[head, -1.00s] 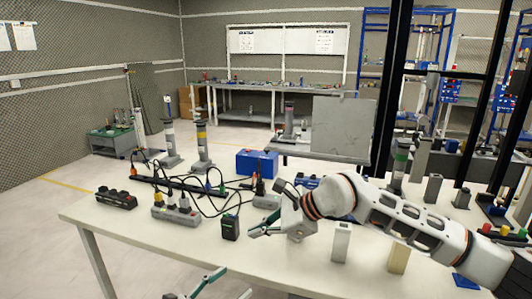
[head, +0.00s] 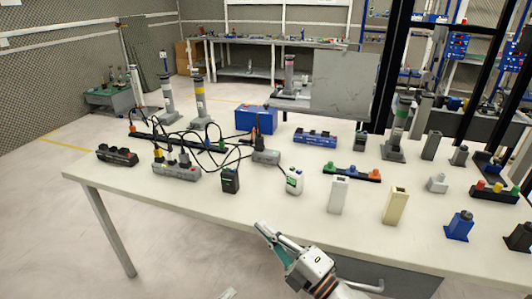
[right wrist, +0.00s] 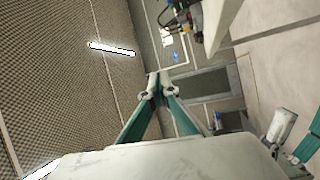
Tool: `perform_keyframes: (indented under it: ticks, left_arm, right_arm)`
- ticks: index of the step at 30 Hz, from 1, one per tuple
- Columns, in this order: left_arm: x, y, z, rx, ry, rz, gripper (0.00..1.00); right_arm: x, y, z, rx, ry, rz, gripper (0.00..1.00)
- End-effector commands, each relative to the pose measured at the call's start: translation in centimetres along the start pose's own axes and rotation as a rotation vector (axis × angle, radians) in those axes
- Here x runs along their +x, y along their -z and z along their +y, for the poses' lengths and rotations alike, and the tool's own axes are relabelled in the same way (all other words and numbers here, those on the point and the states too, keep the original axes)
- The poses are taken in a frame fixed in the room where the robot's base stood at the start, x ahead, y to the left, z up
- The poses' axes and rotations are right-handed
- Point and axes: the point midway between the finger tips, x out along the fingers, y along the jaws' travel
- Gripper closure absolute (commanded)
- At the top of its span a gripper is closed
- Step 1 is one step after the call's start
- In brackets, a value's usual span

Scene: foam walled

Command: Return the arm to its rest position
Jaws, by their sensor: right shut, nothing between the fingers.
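My right gripper (head: 262,228) is low in the head view, in front of the table's (head: 120,185) near edge. It is shut and empty, clear of everything on the tabletop. In the right wrist view its two teal fingers (right wrist: 157,88) come together at the tips with nothing between them. A teal and white part, likely of my left arm (right wrist: 303,148), shows at the right of the right wrist view. Its jaws cannot be made out.
The table bears power strips (head: 176,172) with cables, a green-and-white bottle (head: 294,181), a white block (head: 338,195), a beige block (head: 395,206) and a blue block (head: 459,226). A blue box (head: 255,119) stands behind. Floor (head: 60,230) is open at the left.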

Motion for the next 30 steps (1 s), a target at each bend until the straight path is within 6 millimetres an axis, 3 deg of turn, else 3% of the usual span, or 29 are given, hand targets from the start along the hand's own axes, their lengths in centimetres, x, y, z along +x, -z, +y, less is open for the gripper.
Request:
perform_keyframes:
  ticks: [3, 5, 9, 15, 18, 23, 30]
  left_arm:
    - [-1.8, -1.0, -2.4, 0.224, 0.071, 0.009, 0.44]
    - [-2.7, -1.4, -3.6, 0.342, 0.110, 0.008, 0.44]
    - [-5.1, -2.3, -6.5, 0.616, 0.204, -0.014, 0.44]
    - [-8.5, -3.1, -10.0, 0.951, 0.325, -0.077, 0.44]
    - [-9.8, -3.4, -11.2, 1.068, 0.366, -0.111, 0.44]
    - [-10.9, -3.6, -12.2, 1.170, 0.401, -0.143, 0.44]
    - [-11.1, -3.6, -12.4, 1.190, 0.406, -0.150, 0.44]
  right_arm:
    - [-5.0, -3.0, -3.9, 0.275, 0.038, -0.200, 1.00]
    - [-7.8, -4.3, -5.9, 0.406, 0.056, -0.300, 1.00]
    - [-15.5, -6.2, -11.3, 0.701, 0.100, -0.540, 1.00]
    - [-26.5, -5.9, -17.7, 1.036, 0.150, -0.841, 1.00]
    - [-30.6, -5.0, -19.6, 1.147, 0.163, -0.946, 1.00]
    - [-34.1, -4.0, -21.1, 1.241, 0.174, -1.037, 1.00]
    - [-34.6, -3.8, -21.4, 1.256, 0.175, -1.052, 1.00]
